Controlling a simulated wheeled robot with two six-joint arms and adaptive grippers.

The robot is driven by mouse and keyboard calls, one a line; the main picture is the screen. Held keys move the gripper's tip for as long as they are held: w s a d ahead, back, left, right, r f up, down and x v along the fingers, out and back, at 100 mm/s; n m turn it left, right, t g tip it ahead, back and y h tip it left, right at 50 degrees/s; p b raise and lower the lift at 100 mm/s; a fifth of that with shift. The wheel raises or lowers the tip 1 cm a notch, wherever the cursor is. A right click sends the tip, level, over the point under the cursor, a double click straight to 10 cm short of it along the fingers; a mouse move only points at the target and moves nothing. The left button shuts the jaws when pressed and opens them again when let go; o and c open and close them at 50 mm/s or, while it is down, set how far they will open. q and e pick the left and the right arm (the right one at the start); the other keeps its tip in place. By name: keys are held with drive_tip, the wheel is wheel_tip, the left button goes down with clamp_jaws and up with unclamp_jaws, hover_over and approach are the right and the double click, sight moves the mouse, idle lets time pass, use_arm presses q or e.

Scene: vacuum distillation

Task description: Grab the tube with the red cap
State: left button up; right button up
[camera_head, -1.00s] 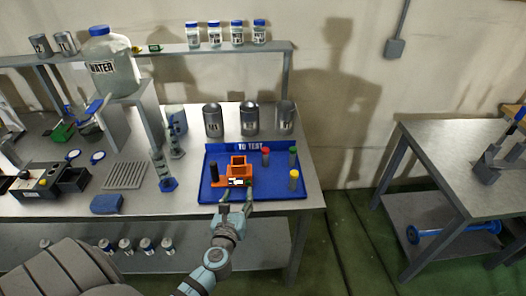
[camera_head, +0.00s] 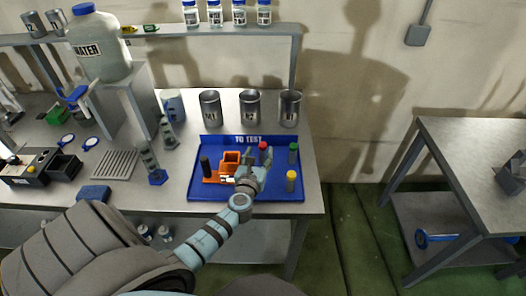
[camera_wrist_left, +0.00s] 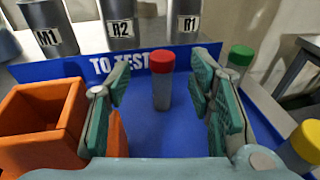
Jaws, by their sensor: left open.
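The tube with the red cap (camera_wrist_left: 162,82) stands upright on the blue tray, between the two open fingers of my left gripper (camera_wrist_left: 160,110) in the left wrist view, a little beyond the fingertips or between them; I cannot tell exactly. In the head view the red cap (camera_head: 263,146) shows just past my left gripper (camera_head: 254,172), whose arm hides the tube's lower part. The left gripper is open and nothing touches its pads. My right gripper is not in view.
The blue tray (camera_head: 203,145) also holds an orange holder (camera_head: 230,160), a black-topped tube (camera_head: 205,166), a green-capped tube (camera_head: 293,153) and a yellow-capped tube (camera_head: 291,181). Three metal cups, one labelled R2 (camera_head: 250,106), stand behind it.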

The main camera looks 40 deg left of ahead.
sight(262, 147)
use_arm(q)
drive_tip(key=b+x, duration=0.2)
drive_tip(key=x, duration=0.3)
drive_tip(key=shift+w+f, duration=0.15)
drive_tip(key=shift+w, duration=0.25)
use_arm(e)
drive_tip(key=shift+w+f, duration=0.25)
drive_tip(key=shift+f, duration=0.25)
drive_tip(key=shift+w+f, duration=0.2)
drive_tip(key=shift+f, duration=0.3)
use_arm(q)
clamp_jaws()
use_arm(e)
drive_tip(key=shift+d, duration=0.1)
use_arm(q)
drive_tip(key=shift+r, duration=0.2)
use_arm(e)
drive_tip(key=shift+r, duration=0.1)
